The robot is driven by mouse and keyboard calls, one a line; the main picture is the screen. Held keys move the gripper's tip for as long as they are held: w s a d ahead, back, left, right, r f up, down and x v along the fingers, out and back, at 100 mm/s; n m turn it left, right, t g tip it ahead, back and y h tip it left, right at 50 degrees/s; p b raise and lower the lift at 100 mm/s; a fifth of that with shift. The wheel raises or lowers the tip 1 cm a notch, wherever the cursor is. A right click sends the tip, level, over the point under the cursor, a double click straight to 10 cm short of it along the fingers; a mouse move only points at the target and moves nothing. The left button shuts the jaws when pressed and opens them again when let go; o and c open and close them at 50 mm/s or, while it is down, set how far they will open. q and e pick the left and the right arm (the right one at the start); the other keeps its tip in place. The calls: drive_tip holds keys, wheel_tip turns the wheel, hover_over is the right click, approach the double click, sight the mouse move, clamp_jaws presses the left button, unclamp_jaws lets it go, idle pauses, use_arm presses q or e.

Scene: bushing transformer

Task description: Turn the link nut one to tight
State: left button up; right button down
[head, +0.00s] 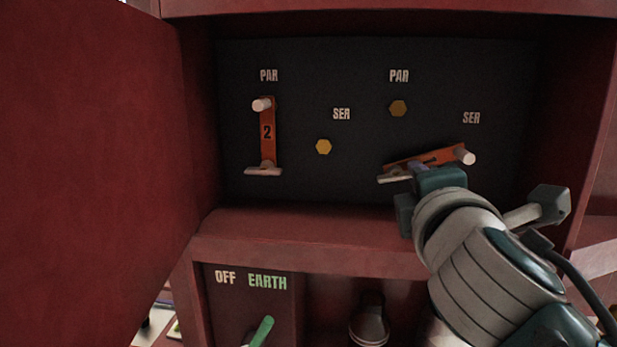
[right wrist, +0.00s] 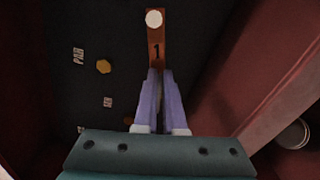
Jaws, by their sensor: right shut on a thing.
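Link one is an orange bar (head: 440,157) in the head view. It lies nearly level, with its white knob end (head: 466,156) raised to the right below the SER label. The pale link nut one (head: 394,176) is at its left end, partly covered by my right gripper (head: 418,171). In the right wrist view, the bar marked 1 (right wrist: 156,50) runs up from between the purple fingers of that gripper (right wrist: 161,75). The fingers are close together on the nut, which is mostly hidden there. My left gripper is not in view.
Link two (head: 267,135) stands upright at PAR, with its own pale nut (head: 263,171). Brass hexagons (head: 323,147) (head: 398,108) sit on the dark panel (head: 305,60). The red door (head: 90,160) is at left and a red ledge (head: 300,225) below. A green lever (head: 262,331) is lower.

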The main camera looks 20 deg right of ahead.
drive_tip(key=shift+f+m+b, duration=0.3)
drive_tip(key=shift+m+b, duration=0.2)
drive_tip(key=shift+m, duration=0.7)
drive_tip(key=c, duration=1)
unclamp_jaws()
